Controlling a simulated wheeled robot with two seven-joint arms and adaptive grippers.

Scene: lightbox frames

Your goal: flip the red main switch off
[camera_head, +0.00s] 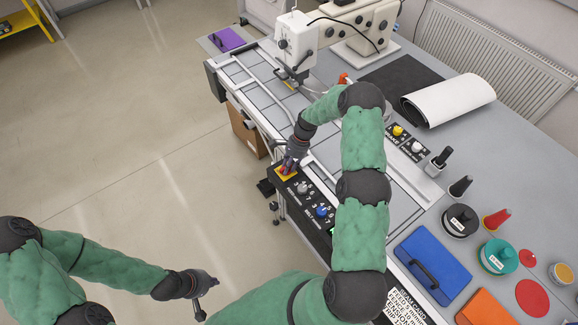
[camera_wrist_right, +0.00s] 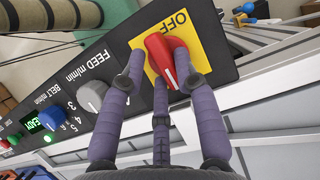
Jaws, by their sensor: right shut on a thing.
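The red main switch (camera_wrist_right: 159,47) is a red rotary handle on a yellow plate (camera_wrist_right: 206,58) marked OFF, at the end of a dark control panel (camera_wrist_right: 110,70). In the right wrist view its white pointer line faces the gripper, away from the OFF lettering. My right gripper (camera_wrist_right: 161,82) is shut on the handle, with its purple fingers around it. In the head view the right gripper (camera_head: 289,165) hides most of the switch above the yellow plate (camera_head: 286,174). My left gripper (camera_head: 204,297) is empty over the floor, with its fingers apart.
Beside the switch are a grey feed knob (camera_wrist_right: 92,95), a blue belt knob (camera_wrist_right: 53,118) and a green display (camera_wrist_right: 32,125). A white machine head (camera_head: 297,42) stands at the back. A blue case (camera_head: 432,268) and several coloured discs lie on the table at right.

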